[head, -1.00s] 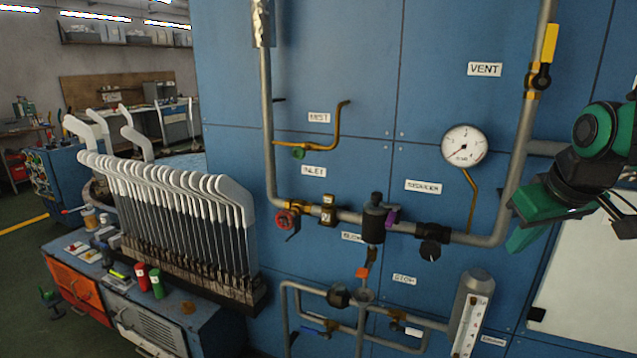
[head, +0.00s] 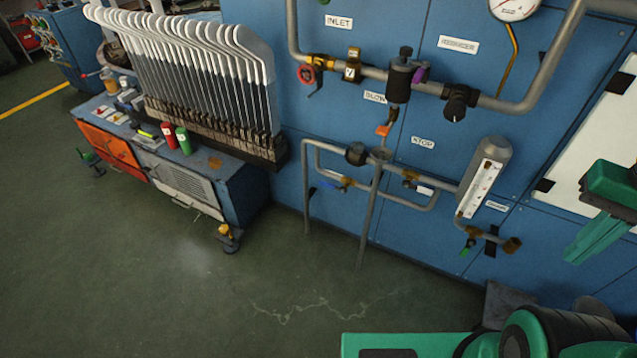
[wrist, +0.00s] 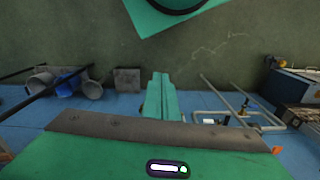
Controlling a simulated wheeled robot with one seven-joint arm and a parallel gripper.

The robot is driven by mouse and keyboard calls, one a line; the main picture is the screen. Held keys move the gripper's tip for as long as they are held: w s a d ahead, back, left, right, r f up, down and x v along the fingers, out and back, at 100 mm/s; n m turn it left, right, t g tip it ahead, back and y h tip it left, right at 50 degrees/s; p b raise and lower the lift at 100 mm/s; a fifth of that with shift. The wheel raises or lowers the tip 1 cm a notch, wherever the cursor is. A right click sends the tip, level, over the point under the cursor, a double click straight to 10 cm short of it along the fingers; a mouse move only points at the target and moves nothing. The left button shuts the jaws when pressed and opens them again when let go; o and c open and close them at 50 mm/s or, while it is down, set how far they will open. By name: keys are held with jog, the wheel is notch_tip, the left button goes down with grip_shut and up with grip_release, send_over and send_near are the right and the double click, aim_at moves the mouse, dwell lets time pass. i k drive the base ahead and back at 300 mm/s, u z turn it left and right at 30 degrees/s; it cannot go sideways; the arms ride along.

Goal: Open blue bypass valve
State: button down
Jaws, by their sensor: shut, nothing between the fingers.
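The blue bypass valve handle (head: 328,184) is a small blue lever at a brass fitting on the left of the lower pipe loop (head: 308,210), beneath the main pipe. It lies roughly along the pipe. A similar valve with a white handle (head: 424,190) sits on the loop's right side. My gripper (head: 574,256), green, is at the right edge of the head view, well right of the blue handle and apart from it. Its fingers are shut and empty; they also show in the wrist view (wrist: 160,78).
A red handwheel (head: 307,74) and a black regulator (head: 400,80) sit on the main pipe (head: 540,85) above. A grey flow meter (head: 484,175) stands between the loop and my gripper. The floor in front is clear.

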aim_at(342, 190)
jog(key=u, duration=1.05)
jog(key=i, duration=0.65)
jog(key=z, duration=0.7)
